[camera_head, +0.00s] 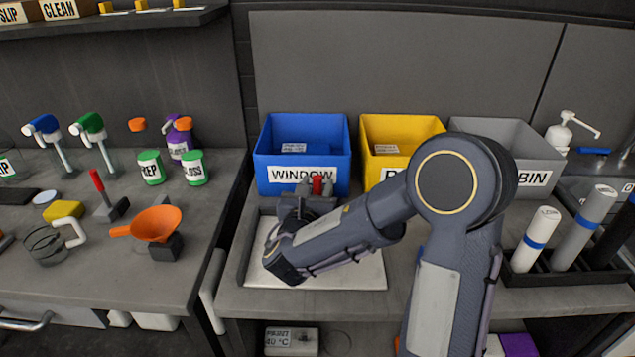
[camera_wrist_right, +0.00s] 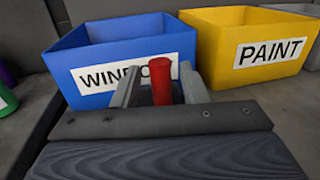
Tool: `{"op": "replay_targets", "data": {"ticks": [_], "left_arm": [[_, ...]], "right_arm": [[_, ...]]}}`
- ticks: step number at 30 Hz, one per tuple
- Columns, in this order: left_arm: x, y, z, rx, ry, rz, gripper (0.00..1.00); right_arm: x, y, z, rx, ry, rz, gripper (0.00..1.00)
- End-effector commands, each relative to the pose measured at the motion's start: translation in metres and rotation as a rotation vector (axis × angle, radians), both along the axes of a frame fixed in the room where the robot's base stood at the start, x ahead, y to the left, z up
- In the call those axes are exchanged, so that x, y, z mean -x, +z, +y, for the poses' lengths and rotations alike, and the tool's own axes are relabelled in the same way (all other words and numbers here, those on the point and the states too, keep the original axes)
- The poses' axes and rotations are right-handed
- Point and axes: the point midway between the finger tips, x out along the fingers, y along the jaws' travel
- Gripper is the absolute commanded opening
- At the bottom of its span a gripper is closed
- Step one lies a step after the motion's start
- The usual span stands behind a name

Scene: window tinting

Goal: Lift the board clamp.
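The board clamp shows as a red upright handle (camera_head: 317,185) at the back of the pale board (camera_head: 345,272), in front of the blue bin. In the right wrist view the red handle (camera_wrist_right: 161,84) stands between the two grey fingers of my right gripper (camera_wrist_right: 160,88). Narrow gaps seem to show on both sides of the handle, so the fingers look open around it. In the head view my right gripper (camera_head: 308,198) reaches over the board; the clamp's lower part is hidden behind it. My left gripper is not in view.
Behind stand a blue WINDOW bin (camera_head: 275,175), a yellow PAINT bin (camera_head: 376,150) and a grey bin (camera_head: 535,150). Film rolls (camera_head: 580,230) stand at right. The left bench holds spray bottles, tubs and an orange funnel (camera_head: 157,224).

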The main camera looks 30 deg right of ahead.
Motion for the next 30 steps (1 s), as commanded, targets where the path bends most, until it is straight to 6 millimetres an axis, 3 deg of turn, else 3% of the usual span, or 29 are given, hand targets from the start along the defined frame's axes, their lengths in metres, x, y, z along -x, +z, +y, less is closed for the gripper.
{"op": "replay_targets", "data": {"ticks": [12,21,30], "left_arm": [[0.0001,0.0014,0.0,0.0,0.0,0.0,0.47],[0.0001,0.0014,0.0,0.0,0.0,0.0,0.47],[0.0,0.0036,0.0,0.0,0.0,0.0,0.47]], "right_arm": [[-0.0083,-0.0005,-0.0082,-0.001,0.0,0.001,0.39],[-0.008,-0.0004,-0.008,-0.001,-0.001,0.001,0.0],[-0.0083,0.001,-0.008,-0.004,0.0,0.004,0.0]]}}
